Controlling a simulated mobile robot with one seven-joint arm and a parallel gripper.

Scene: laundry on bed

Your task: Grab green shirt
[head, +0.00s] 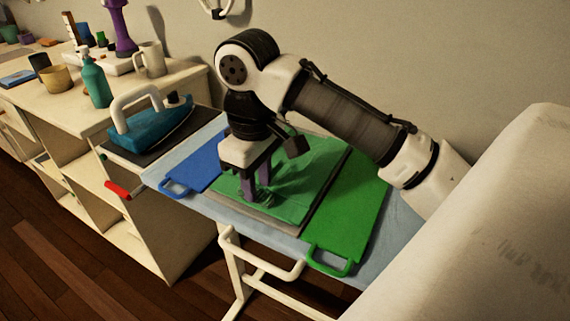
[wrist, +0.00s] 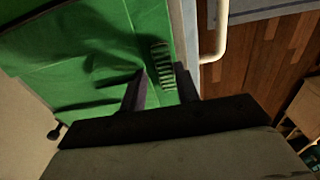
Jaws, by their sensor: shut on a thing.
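The green shirt (head: 297,180) lies on the middle panel of a folding board on an ironing board, and is wrinkled near my gripper. It also fills the upper left of the wrist view (wrist: 60,50). My gripper (head: 257,190) points down at the shirt's near left part. In the wrist view my gripper (wrist: 161,85) has its fingers on both sides of a bunched, ridged fold of green cloth near the shirt's edge, and is shut on it. The fingertips are partly hidden by the cloth.
The folding board has a blue panel (head: 197,172) at left and a green panel (head: 347,222) at right. The ironing board (head: 392,220) has a white leg frame.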

